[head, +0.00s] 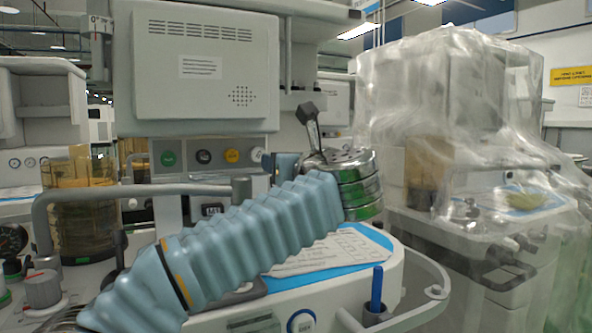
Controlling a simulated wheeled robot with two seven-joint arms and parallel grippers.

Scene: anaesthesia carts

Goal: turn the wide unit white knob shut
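The wide grey unit (205,70) stands in front of me, with a row of round knobs on a strip under its big panel. The white knob (257,154) is at the right end of that row, small and seen at an angle, beside a dark blue-grey part (286,166). I cannot tell its turn position. To its left are a yellow knob (232,156), a black knob (204,157) and a green knob (168,158). Neither of my grippers shows in the head view.
A thick light-blue corrugated hose (240,235) crosses the foreground below the knobs. Shiny stacked metal canisters (358,185) stand right of it. A grey rail (140,190) runs at left near an amber canister (80,205). A plastic-draped cart (450,110) stands at right.

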